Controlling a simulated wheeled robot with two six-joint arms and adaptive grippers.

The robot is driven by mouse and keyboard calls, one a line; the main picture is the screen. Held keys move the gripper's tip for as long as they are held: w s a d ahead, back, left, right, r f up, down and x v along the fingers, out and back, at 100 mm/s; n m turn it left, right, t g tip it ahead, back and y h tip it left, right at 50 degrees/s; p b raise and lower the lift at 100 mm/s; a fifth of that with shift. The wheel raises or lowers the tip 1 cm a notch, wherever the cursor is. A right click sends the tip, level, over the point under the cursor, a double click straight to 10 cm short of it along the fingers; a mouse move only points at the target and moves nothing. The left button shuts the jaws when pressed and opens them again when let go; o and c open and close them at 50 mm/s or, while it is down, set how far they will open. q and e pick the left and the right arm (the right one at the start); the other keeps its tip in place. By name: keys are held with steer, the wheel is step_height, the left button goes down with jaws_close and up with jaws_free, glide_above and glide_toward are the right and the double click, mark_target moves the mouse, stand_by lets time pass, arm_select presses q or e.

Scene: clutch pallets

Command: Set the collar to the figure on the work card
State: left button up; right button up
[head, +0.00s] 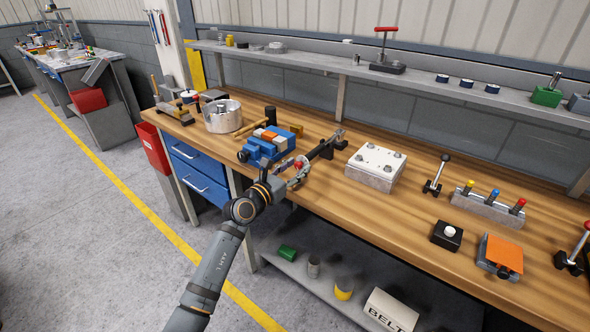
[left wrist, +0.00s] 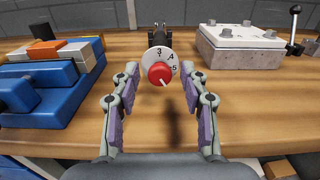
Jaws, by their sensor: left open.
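The collar is a white dial (left wrist: 172,60) with dark figures on the front end of a dark horizontal spindle. A 3 stands at its top, with what looks like a 4 and a 5 to the right. A red knob (left wrist: 160,74) with a pale line sits at its centre; the red knob also shows in the head view (head: 299,165). My left gripper (left wrist: 160,79) is open, its fingers on either side of the knob, with gaps visible. In the head view my left gripper (head: 291,173) is at the bench's front edge. I see no legible work card. My right gripper is not in view.
A blue vise (left wrist: 45,95) stands close left of the gripper. A pale bolted block (left wrist: 240,50) stands to the right. The wooden bench (head: 400,215) also holds a rack of coloured knobs (head: 487,208) and an orange panel (head: 503,252). A grey shelf (head: 440,82) runs behind.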

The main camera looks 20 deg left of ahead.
arm_select(q)
steer(key=shift+c, duration=0.2)
jaws_close()
